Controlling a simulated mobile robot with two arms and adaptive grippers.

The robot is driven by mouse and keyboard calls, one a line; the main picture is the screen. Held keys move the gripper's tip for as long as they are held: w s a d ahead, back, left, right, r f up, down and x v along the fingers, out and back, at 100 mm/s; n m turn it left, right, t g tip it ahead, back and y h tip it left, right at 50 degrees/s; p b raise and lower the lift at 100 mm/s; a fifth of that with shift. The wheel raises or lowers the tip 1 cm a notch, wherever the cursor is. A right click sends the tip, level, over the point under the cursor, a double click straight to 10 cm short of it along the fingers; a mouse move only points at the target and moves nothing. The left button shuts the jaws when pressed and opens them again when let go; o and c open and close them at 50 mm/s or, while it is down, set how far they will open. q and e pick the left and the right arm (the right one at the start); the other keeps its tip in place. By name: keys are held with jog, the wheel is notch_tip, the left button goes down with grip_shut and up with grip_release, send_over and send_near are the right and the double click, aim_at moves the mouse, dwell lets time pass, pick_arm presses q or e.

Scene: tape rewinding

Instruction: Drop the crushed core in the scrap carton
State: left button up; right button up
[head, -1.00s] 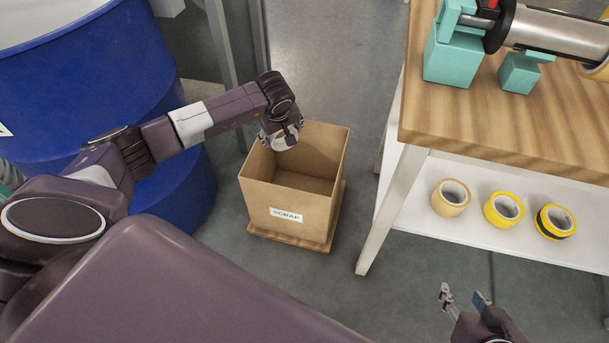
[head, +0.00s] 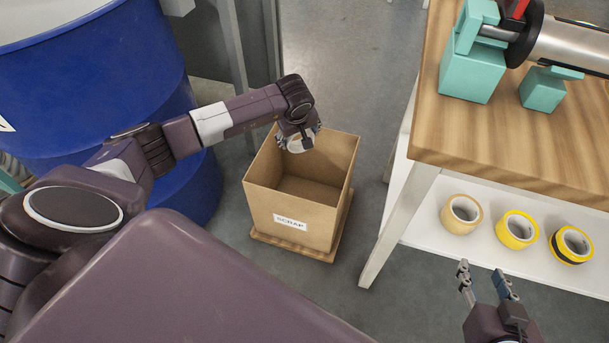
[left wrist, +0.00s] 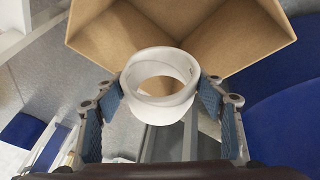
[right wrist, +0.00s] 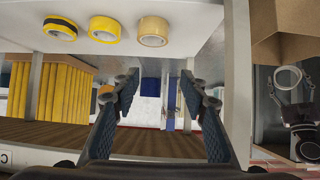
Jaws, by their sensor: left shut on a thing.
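The crushed core (left wrist: 160,104) is a pale, dented ring, seen up close in the left wrist view. My left gripper (head: 298,140) is shut on it, with a finger pad on each side. In the left wrist view the carton (left wrist: 140,30) lies beyond the core. My right gripper (head: 484,282) is open and empty, low at the right.
A blue drum (head: 100,90) stands left of the carton. The wooden bench (head: 540,135) is at right, with teal blocks (head: 473,70) and a metal roller (head: 572,45) on top. Tape rolls (head: 517,229) lie on its white lower shelf (head: 480,245).

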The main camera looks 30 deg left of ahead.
aim_at(299, 146)
pick_arm(q)
notch_tip(299, 146, down, 2)
jog(key=shift+f+b, duration=0.1)
jog(key=shift+b, duration=0.6)
notch_tip(299, 146, down, 2)
jog(key=shift+b, duration=0.75)
jog(key=shift+f, duration=0.15)
pick_arm(e)
jog(key=w+a+r+t+y, duration=0.1)
jog(key=r+t, duration=0.3)
jog(key=r, duration=0.4)
jog(key=w+a+r+t+y, duration=0.1)
jog(key=w+a+r+t, duration=0.1)
jog(key=r, duration=0.6)
jog(key=shift+w+a+r+t+y, duration=0.2)
jog(key=shift+w+t+y, duration=0.2)
jog(key=shift+w+t, duration=0.55)
jog(key=shift+s+t, duration=0.25)
pick_arm(q)
jog(key=o, duration=1.2)
jog(key=shift+o, duration=0.2)
jog(key=v, duration=1.2)
jog(key=shift+d+f, duration=0.1)
pick_arm(e)
jog(key=shift+d+f, duration=0.1)
